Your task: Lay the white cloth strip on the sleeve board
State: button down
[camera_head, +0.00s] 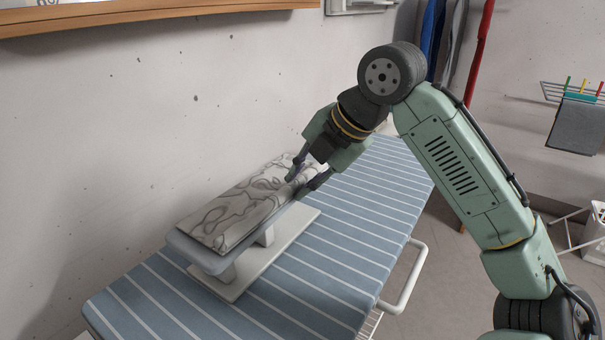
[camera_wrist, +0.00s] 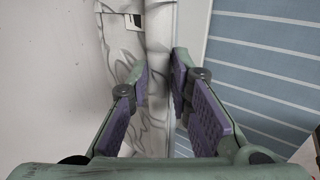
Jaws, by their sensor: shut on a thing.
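The white cloth strip (camera_head: 245,208), with grey marbled lines, lies lengthwise along the top of the sleeve board (camera_head: 205,258). Its near end reaches close to the board's near end. My gripper partly hides the far end of the strip and board in the head view.
The sleeve board stands on a blue-striped ironing board (camera_head: 345,240) beside a pale wall (camera_head: 120,130). A wooden shelf (camera_head: 150,18) runs along the wall above. The striped surface right of the sleeve board is clear. A rail (camera_head: 407,280) sticks out at the right edge.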

jog(key=shift+f, duration=0.15)
jog(key=c, duration=1.4)
grip_release()
jog(key=shift+c, duration=0.2)
jog(key=shift+r, duration=0.2)
jog(key=b+v, duration=0.1)
jog(key=v, duration=1.1)
jog(key=shift+b, duration=0.3)
